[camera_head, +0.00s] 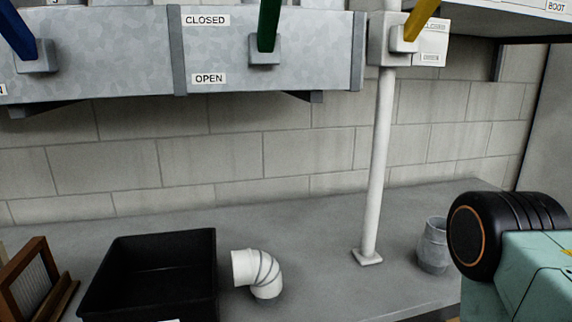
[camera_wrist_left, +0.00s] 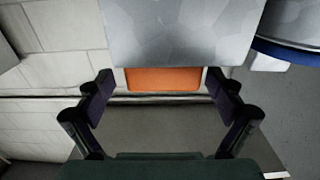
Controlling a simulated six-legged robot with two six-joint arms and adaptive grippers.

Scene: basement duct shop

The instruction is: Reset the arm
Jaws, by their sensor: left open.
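My left gripper (camera_wrist_left: 160,82) shows only in the left wrist view. Its two dark fingers are spread wide, with nothing held between them. Beyond the fingertips are the end of a grey mottled metal box (camera_wrist_left: 185,35) and an orange panel (camera_wrist_left: 163,79) below its edge; I cannot tell whether the fingers touch either. A teal arm link with a black round joint, mine, stands at the right edge of the head view. My right gripper is out of view.
Below, the bench (camera_head: 320,225) holds a black tray (camera_head: 213,255), white elbow (camera_head: 262,272), grey pot (camera_head: 432,248) and brown-framed filter (camera_head: 38,272). A white pole (camera_head: 379,160) rises from it.

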